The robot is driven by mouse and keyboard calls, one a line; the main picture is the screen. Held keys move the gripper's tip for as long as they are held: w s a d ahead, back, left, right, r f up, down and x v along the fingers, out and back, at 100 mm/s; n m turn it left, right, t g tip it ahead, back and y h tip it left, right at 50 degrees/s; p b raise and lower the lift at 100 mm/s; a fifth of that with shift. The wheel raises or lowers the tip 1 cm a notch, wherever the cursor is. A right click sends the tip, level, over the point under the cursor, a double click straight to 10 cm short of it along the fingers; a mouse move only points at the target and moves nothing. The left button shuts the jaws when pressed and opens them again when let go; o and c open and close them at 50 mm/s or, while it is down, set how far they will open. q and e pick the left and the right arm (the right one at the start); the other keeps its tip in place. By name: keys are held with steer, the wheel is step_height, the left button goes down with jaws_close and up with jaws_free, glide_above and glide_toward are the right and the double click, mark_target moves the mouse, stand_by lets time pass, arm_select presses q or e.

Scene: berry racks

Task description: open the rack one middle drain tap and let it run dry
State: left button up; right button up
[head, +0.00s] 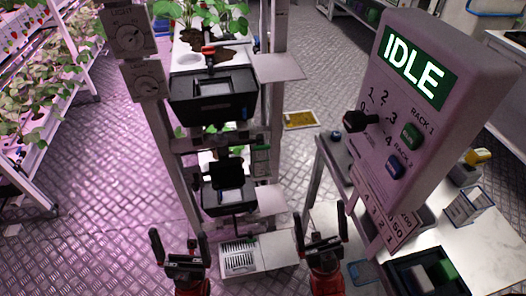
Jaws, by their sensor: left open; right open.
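The rack (277,100) in front of me carries plants on top and black bins on its tiers. A small red-and-black part, possibly a tap (208,50), sits above the upper black bin (215,98). A lower black bin (228,200) hangs at the middle tier; any tap there is too small and dark to make out, and so is its handle position. I cannot see water running. My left gripper (179,243) is open and empty, low in front of the rack. My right gripper (322,233) is open and empty, to the right of the white grated tray (240,259).
A control panel (425,100) reading IDLE, with a black knob and green and blue buttons, stands close on the right. Two dials (128,32) are on the left post. Metal floor (100,190) is clear at left.

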steer(key=w+a+f+g, duration=0.4)
steer(key=w+a+g, duration=0.2)
steer(key=a, duration=0.1)
steer(key=m+g+h+b, duration=0.35)
steer(key=m+h, duration=0.35)
steer(key=h, duration=0.5)
glide_toward(262, 149)
steer(key=w, duration=0.3)
steer(key=w+a+p, duration=0.1)
steer(key=w, duration=0.2)
steer(key=w+p, duration=0.1)
steer(key=w, duration=0.2)
steer(key=shift+a+r, duration=0.1)
steer(key=shift+a, duration=0.15)
steer(key=c, duration=1.4)
